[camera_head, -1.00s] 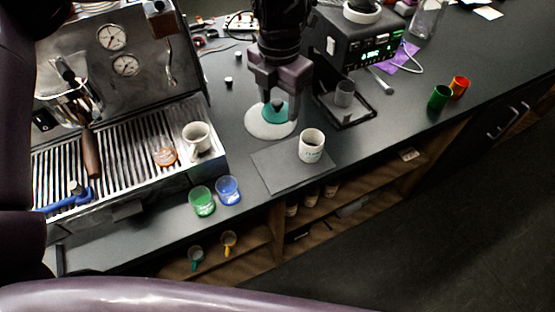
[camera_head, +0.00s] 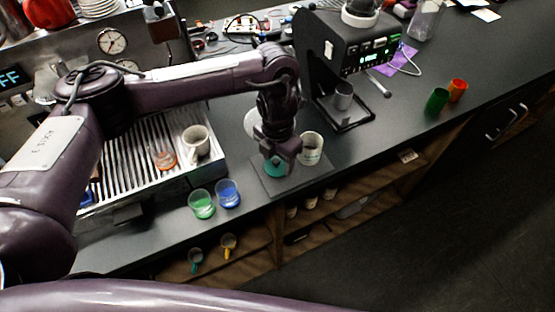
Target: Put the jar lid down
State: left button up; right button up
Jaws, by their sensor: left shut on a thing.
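My left gripper (camera_head: 277,156) points down over the dark grey mat (camera_head: 311,187) on the counter. It is shut on the teal jar lid (camera_head: 274,169), which shows in part below the fingers. The lid is at or just above the mat; I cannot tell if it touches. A white mug (camera_head: 311,148) stands just right of the gripper. A whitish round thing (camera_head: 250,122) is behind the gripper, partly hidden by my arm. My right gripper is not in view.
Green (camera_head: 202,204) and blue (camera_head: 228,193) cups stand near the counter's front edge. The espresso machine's slatted tray (camera_head: 125,163) holds a white cup (camera_head: 196,141) and an orange-tinted glass (camera_head: 163,156). A black grinder (camera_head: 325,55) stands behind.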

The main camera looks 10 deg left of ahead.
aim_at(278, 159)
pick_arm(q)
jog(key=shift+f, duration=0.55)
jog(key=o, duration=1)
jog(key=shift+f, duration=0.1)
jog(key=shift+c, duration=0.2)
jog(key=shift+r, duration=0.25)
notch_tip(278, 159, up, 12)
jog(key=shift+b, duration=0.35)
jog(key=shift+f, duration=0.1)
